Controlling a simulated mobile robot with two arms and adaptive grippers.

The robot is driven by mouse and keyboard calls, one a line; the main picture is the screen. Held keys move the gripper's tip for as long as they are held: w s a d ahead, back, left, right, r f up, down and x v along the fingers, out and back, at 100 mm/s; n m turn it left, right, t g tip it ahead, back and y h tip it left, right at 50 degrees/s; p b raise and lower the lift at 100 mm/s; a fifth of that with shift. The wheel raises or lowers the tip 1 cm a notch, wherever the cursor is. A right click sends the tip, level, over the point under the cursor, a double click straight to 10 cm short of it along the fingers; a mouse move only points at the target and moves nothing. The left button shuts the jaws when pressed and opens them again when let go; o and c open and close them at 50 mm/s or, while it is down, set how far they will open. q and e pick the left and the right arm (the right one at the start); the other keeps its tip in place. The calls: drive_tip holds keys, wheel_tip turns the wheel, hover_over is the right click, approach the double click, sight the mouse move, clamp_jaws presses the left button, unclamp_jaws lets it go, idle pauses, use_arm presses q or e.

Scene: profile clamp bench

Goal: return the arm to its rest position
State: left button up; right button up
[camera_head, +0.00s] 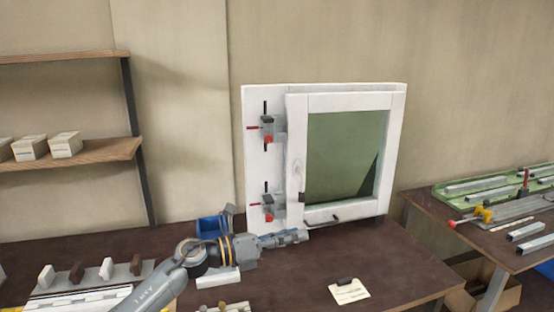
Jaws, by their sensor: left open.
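My left arm comes in from the lower left over the brown bench. My left gripper (298,236) is open and points right, low in front of the base of the white window frame (346,102). No object shows between its fingers, though they look small from here. The frame stands upright on the bench with a dark green pane. Two grey clamps with red and black parts, an upper one (267,128) and a lower one (268,205), sit on its left side. My right gripper is out of view.
A blue bin (211,226) stands behind my arm. A paper card (348,291) lies at the bench front. Blocks on a rack (107,270) are at left. A side table (425,203) at right holds metal profiles. The bench right of my gripper is mostly clear.

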use_arm(q)
drive_tip(key=s+a+f+n+t+y, duration=0.4)
drive_tip(key=s+a+f+n+y, duration=0.35)
drive_tip(key=n, duration=0.95)
drive_tip(key=s+a+f+n+t+y, duration=0.4)
drive_tip(key=a+f+n+y, duration=0.6)
drive_tip(key=n, duration=0.7)
drive_tip(key=s+a+f+n+g, duration=0.2)
drive_tip(key=s+f+n+g, duration=0.15)
drive_tip(key=s, duration=0.55)
drive_tip(key=s+a+f+n+g, duration=0.2)
drive_tip(key=s+f+g, duration=0.2)
drive_tip(key=s, duration=0.5)
drive_tip(key=s+a+f+n+g, duration=0.2)
drive_tip(key=s+f+n+g, duration=0.15)
drive_tip(key=s, duration=0.65)
wheel_tip(320, 180, down, 32)
drive_tip(key=m+g+b, duration=0.1)
drive_tip(key=b, duration=0.5)
drive_tip(key=s+a+f+g+b, duration=0.1)
drive_tip(key=s+a+f+b, duration=0.2)
drive_tip(key=s+f, duration=1.4)
wheel_tip(320, 180, down, 4)
drive_tip(key=shift+s+r+b, duration=0.2)
drive_tip(key=shift+s+b, duration=0.1)
drive_tip(key=shift+b, duration=0.2)
